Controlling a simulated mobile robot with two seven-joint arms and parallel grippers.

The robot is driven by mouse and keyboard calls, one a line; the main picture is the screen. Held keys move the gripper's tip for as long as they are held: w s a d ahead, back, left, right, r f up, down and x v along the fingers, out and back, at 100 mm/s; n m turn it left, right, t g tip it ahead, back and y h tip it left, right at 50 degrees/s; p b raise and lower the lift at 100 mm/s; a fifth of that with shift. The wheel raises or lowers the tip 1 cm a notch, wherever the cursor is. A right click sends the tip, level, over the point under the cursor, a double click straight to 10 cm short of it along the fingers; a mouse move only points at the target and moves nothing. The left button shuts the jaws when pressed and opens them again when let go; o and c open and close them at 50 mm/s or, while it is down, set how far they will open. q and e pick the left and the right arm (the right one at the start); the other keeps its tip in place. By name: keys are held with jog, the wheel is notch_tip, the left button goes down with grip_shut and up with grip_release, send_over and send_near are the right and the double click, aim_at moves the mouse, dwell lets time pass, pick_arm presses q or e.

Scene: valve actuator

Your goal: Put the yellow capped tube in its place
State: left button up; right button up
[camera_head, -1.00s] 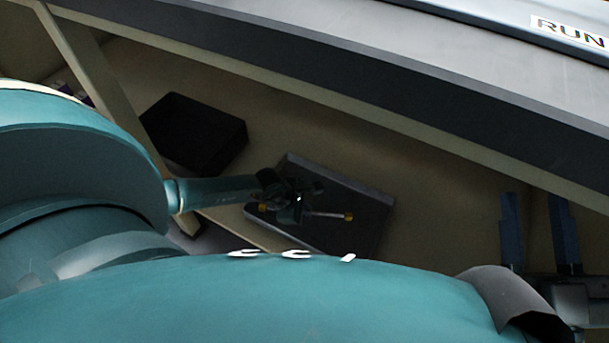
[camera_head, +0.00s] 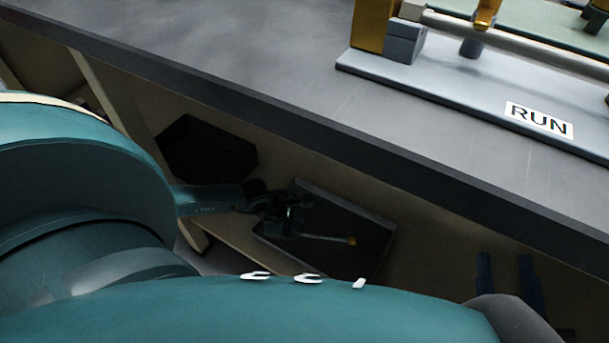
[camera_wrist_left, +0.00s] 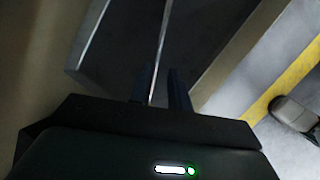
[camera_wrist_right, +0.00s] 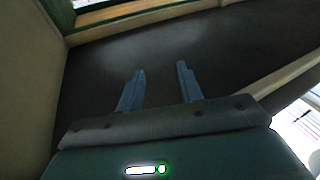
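My left gripper (camera_head: 292,212) is low below the bench in the head view, over a dark flat panel. A thin pale tube (camera_head: 325,238) with a yellow cap (camera_head: 352,241) sticks out to its right. In the left wrist view the tube (camera_wrist_left: 160,45) runs up from between the close-set fingers (camera_wrist_left: 164,78), which look shut on it; the contact is dark. My right gripper (camera_head: 505,275) is in the shade at the lower right, its blue fingers apart. The right wrist view shows these fingers (camera_wrist_right: 158,70) open and empty.
The grey bench (camera_head: 250,45) crosses above both grippers. A pale base with a RUN label (camera_head: 540,120) stands on it, carrying a rail and brass parts. A black box-like thing (camera_head: 205,150) and the dark panel (camera_head: 355,215) lie below the bench edge.

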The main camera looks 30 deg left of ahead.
pick_arm(q)
jog(key=v, duration=0.2)
jog(key=shift+s+a+r+p, duration=0.1)
jog(key=shift+r+p, duration=0.2)
jog(key=shift+p, duration=0.05)
dwell(0.4)
